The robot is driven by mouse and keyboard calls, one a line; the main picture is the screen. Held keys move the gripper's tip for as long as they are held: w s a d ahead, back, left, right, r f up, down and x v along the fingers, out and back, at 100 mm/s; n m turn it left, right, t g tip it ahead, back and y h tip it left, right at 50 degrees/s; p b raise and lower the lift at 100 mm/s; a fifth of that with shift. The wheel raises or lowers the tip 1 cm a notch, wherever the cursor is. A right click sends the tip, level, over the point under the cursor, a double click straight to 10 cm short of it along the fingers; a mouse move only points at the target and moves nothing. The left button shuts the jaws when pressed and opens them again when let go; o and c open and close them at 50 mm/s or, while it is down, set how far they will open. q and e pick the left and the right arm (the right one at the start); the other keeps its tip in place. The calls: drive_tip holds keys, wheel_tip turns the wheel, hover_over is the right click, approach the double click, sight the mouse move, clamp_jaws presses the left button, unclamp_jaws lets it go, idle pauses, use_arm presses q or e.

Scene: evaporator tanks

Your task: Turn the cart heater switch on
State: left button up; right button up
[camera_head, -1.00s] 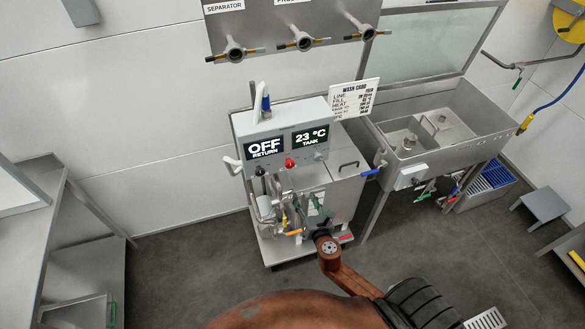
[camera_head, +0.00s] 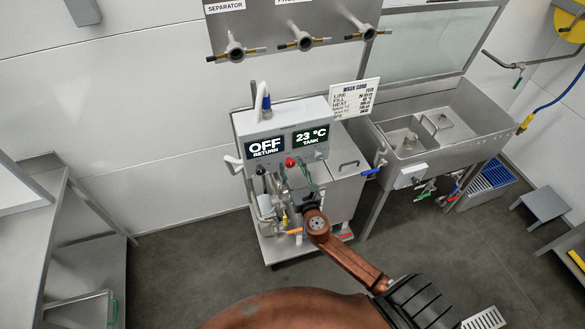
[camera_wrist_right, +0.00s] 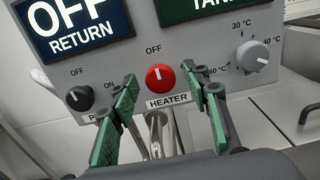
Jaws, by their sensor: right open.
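The cart (camera_head: 343,200) stands against the wall with a grey control box on top. The red heater knob (camera_head: 290,162) is on the box's front, below the OFF RETURN display (camera_head: 265,147). In the right wrist view the heater knob (camera_wrist_right: 159,77) sits above its HEATER label, with OFF printed over it and its white mark pointing up. My right gripper (camera_head: 289,175) is just in front of the box. Its green-padded fingers (camera_wrist_right: 160,95) are open on either side of the knob, apart from it. My left gripper is not in view.
A black knob (camera_wrist_right: 79,97) is left of the heater knob and a grey temperature dial (camera_wrist_right: 253,56) is right of it. The TANK display (camera_head: 310,137) reads 23 °C. A steel sink (camera_head: 440,130) stands to the right.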

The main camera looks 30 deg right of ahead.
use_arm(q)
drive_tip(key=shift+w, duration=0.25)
use_arm(e)
drive_tip(key=shift+c, duration=0.8)
drive_tip(key=c, duration=0.9)
drive_tip(key=shift+c, duration=0.2)
